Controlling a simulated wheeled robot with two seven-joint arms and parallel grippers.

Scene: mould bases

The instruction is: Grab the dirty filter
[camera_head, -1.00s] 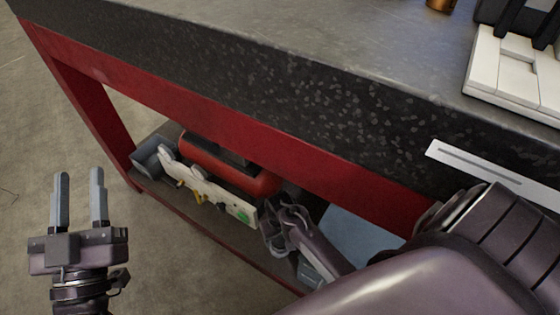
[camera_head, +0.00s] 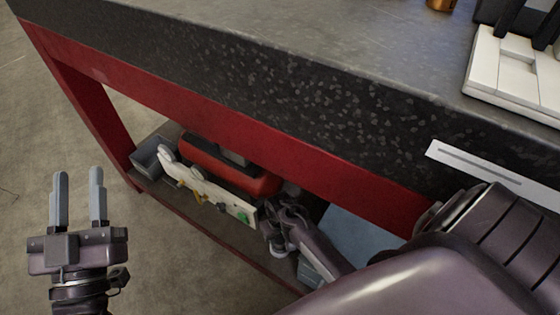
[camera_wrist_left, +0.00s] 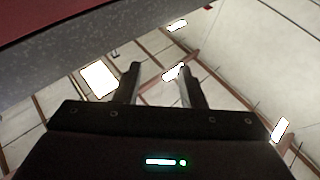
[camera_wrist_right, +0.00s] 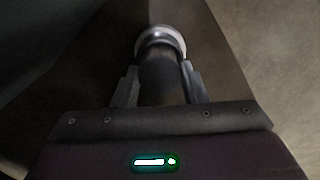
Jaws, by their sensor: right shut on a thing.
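A dark cylinder with a pale, shiny round end (camera_wrist_right: 160,42), which looks like the filter, stands between the fingers of my right gripper (camera_wrist_right: 160,76) in the right wrist view. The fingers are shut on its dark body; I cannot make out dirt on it. In the head view my right gripper (camera_head: 275,228) is low at the shelf under the bench, partly hidden by my own arm, and the cylinder is hard to make out there. My left gripper (camera_head: 79,182) is open and empty over the floor at the left; its spread fingers also show in the left wrist view (camera_wrist_left: 158,76).
On the low shelf (camera_head: 225,228) are a red tank-like thing (camera_head: 262,186), a white panel (camera_head: 205,188) and a grey bin (camera_head: 150,154). The bench's red frame and speckled edge (camera_head: 270,85) overhang my right arm. Floor at the left is clear.

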